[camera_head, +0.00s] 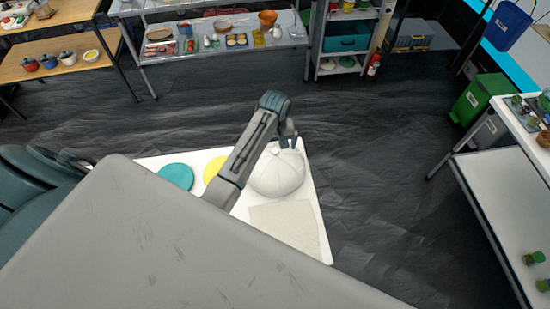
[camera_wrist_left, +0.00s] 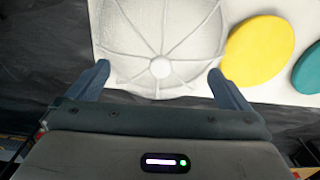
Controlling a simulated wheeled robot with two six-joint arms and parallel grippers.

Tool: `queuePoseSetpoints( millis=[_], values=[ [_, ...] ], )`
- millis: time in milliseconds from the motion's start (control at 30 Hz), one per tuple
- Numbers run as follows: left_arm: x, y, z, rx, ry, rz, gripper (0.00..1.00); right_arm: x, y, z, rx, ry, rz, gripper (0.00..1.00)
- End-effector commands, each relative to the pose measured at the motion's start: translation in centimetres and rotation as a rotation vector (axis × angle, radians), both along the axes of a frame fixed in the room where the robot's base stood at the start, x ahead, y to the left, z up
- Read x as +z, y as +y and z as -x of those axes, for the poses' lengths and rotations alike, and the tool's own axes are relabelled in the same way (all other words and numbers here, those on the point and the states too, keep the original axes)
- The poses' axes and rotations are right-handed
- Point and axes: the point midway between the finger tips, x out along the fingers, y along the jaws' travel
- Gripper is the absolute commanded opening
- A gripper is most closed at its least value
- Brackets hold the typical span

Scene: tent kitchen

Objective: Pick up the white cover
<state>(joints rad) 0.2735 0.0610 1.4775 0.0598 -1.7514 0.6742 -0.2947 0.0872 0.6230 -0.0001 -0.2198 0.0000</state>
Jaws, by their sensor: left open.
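The white cover (camera_head: 277,176) is a ribbed dome standing on a white table near the middle of the head view. In the left wrist view the cover (camera_wrist_left: 150,30) fills the upper middle, its ribs meeting at a round knob. My left gripper (camera_head: 288,142) is at the far side of the dome in the head view. In the left wrist view its two fingers (camera_wrist_left: 158,72) are wide apart, on either side of the knob, with nothing held. I cannot tell whether they touch the cover. My right gripper is not in view.
The white table (camera_head: 313,205) also bears a teal disc (camera_head: 176,176), a yellow disc (camera_head: 213,166) and a pale flat square (camera_head: 285,226). Shelves with dishes stand at the back. A green bin (camera_head: 480,98) and another table (camera_head: 500,200) are at the right. Dark floor lies between.

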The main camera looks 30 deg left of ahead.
Motion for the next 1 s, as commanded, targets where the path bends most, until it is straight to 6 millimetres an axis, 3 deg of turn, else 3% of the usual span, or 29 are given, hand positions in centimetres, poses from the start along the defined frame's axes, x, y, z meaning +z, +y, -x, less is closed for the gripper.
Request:
queuePoseSetpoints(
  millis=[100,267,533,800,833,1000],
  values=[
    [-1.1,0.2,-0.1,0.0,0.005,0.0,1.0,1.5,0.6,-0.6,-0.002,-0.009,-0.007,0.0],
    [-3.0,0.2,-0.1,0.002,0.002,0.0,1.0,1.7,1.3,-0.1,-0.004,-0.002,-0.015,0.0],
    [-3.5,0.2,-0.2,0.002,0.0,0.0,1.0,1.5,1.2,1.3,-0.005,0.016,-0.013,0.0],
    [-3.5,0.2,-0.2,0.002,0.0,0.0,0.49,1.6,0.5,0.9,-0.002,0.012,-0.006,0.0],
    [-3.5,0.2,-0.2,0.002,-0.001,-0.001,0.45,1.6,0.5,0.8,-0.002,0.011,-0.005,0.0],
    [-3.4,0.2,-0.2,0.002,-0.001,0.0,0.45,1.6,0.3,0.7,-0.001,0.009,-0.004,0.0]
  ],
)
